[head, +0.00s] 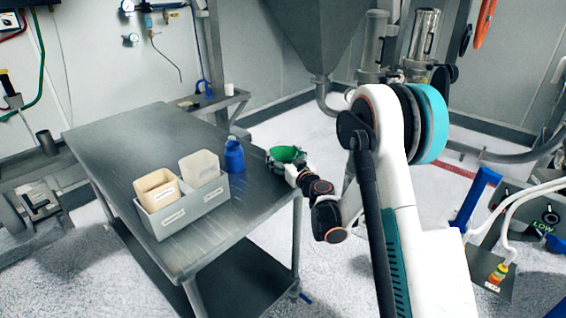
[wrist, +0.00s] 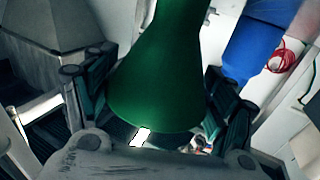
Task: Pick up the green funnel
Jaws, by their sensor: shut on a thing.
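The green funnel (head: 287,154) is at the right edge of the metal table in the head view, at the end of my arm. In the wrist view the funnel (wrist: 160,75) fills the middle, with its wide end towards the camera. My gripper (wrist: 150,105) is shut on the funnel, with one dark finger on each side of it. In the head view my gripper (head: 291,168) partly covers the funnel. I cannot tell whether the funnel touches the table.
A blue bottle (head: 234,156) stands on the table (head: 120,135) just left of the funnel. A grey caddy (head: 187,212) with two pale containers stands further left. A white cup (head: 229,89) stands at the back. The table's middle is clear.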

